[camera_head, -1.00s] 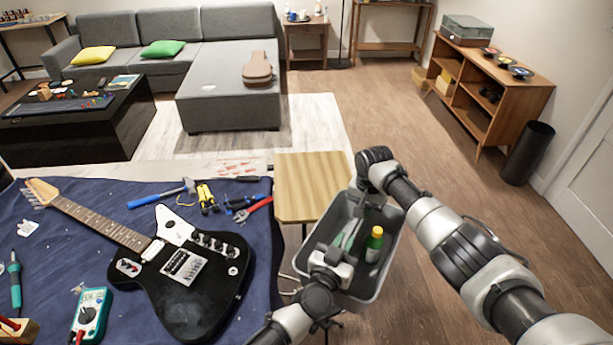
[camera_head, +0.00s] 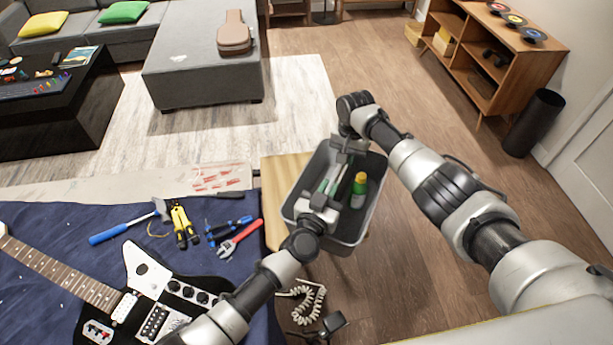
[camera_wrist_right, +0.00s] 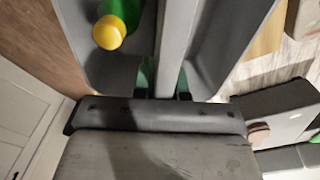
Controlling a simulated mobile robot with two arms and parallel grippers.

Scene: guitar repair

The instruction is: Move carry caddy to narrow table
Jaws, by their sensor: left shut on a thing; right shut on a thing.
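The carry caddy (camera_head: 372,205) is a grey open bin with a central bar handle (camera_head: 334,178). A green bottle with a yellow cap (camera_head: 359,187) stands in it. My left gripper (camera_head: 323,203) is shut on the near part of the handle. My right gripper (camera_head: 349,146) is shut on its far part. In the right wrist view the handle (camera_wrist_right: 177,40) runs into the right gripper (camera_wrist_right: 165,95). A small light wood table (camera_head: 273,180) is behind the caddy's left side, partly hidden. Another wooden table (camera_head: 372,5) is cut off at the top; I cannot tell which is the narrow table.
The blue-covered bench with a black guitar (camera_head: 140,290), hammer (camera_head: 130,222) and pliers (camera_head: 235,240) is on the left. A wooden shelf (camera_head: 490,60) and black bin (camera_head: 533,122) are at right. Open floor (camera_head: 310,50) lies beyond the caddy.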

